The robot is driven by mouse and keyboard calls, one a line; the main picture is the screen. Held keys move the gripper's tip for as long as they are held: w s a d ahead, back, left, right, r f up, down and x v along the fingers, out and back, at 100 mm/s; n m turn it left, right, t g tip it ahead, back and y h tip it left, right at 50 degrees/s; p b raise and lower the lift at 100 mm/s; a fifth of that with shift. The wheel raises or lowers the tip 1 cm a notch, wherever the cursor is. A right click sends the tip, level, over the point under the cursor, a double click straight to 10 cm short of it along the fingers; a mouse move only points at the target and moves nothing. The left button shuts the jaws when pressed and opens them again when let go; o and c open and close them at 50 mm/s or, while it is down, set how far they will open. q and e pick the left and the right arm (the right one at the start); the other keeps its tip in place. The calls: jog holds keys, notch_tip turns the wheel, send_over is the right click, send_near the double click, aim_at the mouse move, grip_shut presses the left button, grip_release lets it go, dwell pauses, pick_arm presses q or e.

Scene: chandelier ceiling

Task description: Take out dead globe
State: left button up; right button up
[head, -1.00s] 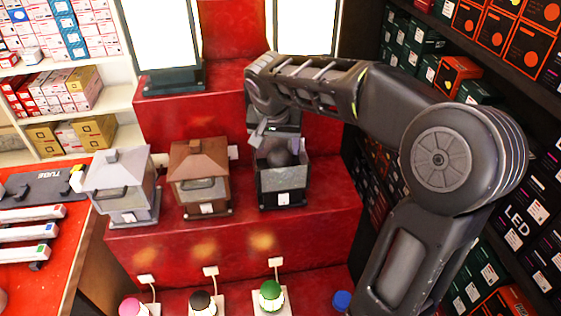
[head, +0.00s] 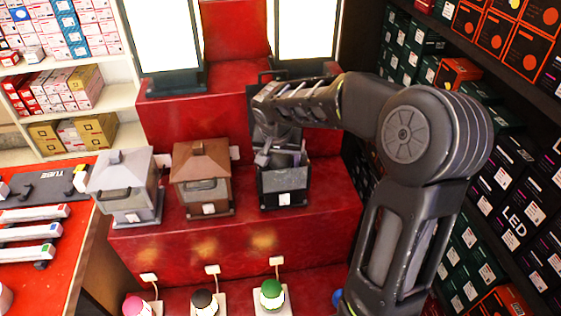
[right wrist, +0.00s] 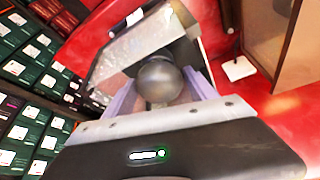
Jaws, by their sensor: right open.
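The dead globe is a dark grey ball (right wrist: 160,80) inside the open black lantern (head: 284,183); the right wrist view shows it between my right gripper's pale purple fingers. In the head view the gripper mostly hides the globe. The lantern's grey glassy wall (right wrist: 135,52) shows in the wrist view. My left gripper is not in view.
A brown lantern (head: 202,180) and a white lantern (head: 125,188) stand left of the black one on the red step (head: 190,241). Pink (head: 137,306), black (head: 203,301) and green (head: 271,294) bulbs sit on the lower step. Shelves of boxes (head: 495,180) crowd my arm's right side.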

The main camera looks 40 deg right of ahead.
jog(key=shift+c, duration=0.2)
dwell(0.3)
jog(key=c, duration=1.1)
notch_tip(320, 180, up, 10)
jog(key=shift+r+b, duration=0.1)
jog(key=shift+b, duration=0.45)
